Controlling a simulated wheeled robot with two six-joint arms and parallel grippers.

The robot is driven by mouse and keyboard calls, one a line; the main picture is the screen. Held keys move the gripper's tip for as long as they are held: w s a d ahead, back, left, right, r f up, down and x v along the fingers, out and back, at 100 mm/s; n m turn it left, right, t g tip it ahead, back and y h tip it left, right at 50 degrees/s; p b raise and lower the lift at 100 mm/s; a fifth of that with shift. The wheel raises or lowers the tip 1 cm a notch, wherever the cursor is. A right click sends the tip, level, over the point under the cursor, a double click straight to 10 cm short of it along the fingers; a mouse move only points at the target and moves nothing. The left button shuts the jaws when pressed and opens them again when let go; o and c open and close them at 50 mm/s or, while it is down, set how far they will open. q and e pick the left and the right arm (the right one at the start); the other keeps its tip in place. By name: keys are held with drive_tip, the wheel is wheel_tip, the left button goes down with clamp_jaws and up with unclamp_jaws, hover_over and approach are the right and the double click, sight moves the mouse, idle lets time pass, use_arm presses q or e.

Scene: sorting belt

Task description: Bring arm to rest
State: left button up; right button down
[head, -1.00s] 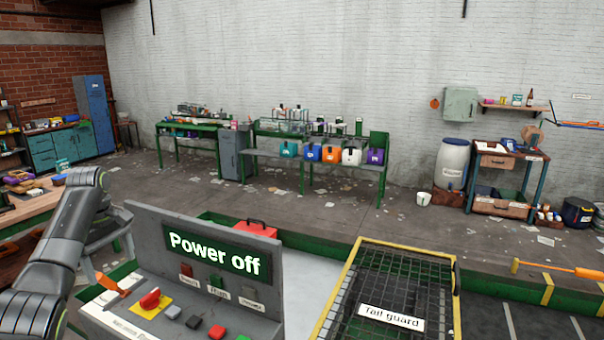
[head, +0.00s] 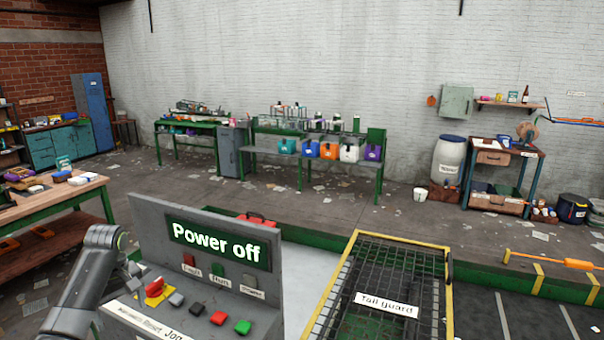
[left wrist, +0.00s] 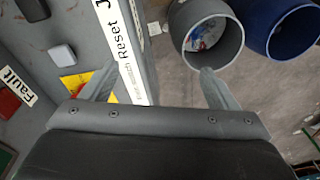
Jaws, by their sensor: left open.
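A grey control console (head: 290,308) stands at the lower left of the head view. Its screen (head: 218,246) reads "Power off". A red switch on a yellow plate (head: 160,299) is on its sloped face, with grey, black, red and green buttons beside it. My left arm comes in from the lower left, in front of the console's left end. In the left wrist view my left gripper (left wrist: 157,88) has its fingers spread, with nothing between them. It is over the console's edge, with the label strip (left wrist: 122,50) and yellow plate (left wrist: 78,82) near one finger. My right gripper is out of view.
A caged tail guard (head: 447,290) with a yellow frame stands right of the console. A wooden table (head: 60,200) is at the left. In the left wrist view a grey bin (left wrist: 230,42) and a blue bin (left wrist: 272,18) are below the gripper.

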use_arm(q)
drive_tip(key=s+d+f+m+t, duration=0.1)
drive_tip(key=s+d+f+m, duration=0.25)
drive_tip(key=s+f, duration=0.55)
drive_tip(key=s+d+f+m, duration=0.3)
drive_tip(key=s+d+f, duration=0.1)
drive_tip(key=s+f, duration=0.45)
drive_tip(key=s+d+r+m+t, duration=0.1)
drive_tip(key=s+d+r+m, duration=0.1)
drive_tip(key=s, duration=0.9)
drive_tip(key=s+d+r+m+t, duration=0.1)
drive_tip(key=s+d+r+m, duration=0.1)
drive_tip(key=s, duration=0.9)
wheel_tip(320, 180, down, 32)
drive_tip(key=a+b, duration=0.1)
drive_tip(key=b, duration=0.7)
drive_tip(key=s+f+g+b, duration=0.1)
drive_tip(key=s+f+b, duration=0.2)
drive_tip(key=s+f, duration=0.5)
drive_tip(key=s+d+f+g+b, duration=0.1)
drive_tip(key=s+f+b, duration=0.2)
drive_tip(key=s+f, duration=0.4)
wheel_tip(320, 180, down, 8)
drive_tip(key=shift+s+r+b, duration=0.1)
drive_tip(key=shift+s+b, duration=0.2)
drive_tip(key=shift+s, duration=0.05)
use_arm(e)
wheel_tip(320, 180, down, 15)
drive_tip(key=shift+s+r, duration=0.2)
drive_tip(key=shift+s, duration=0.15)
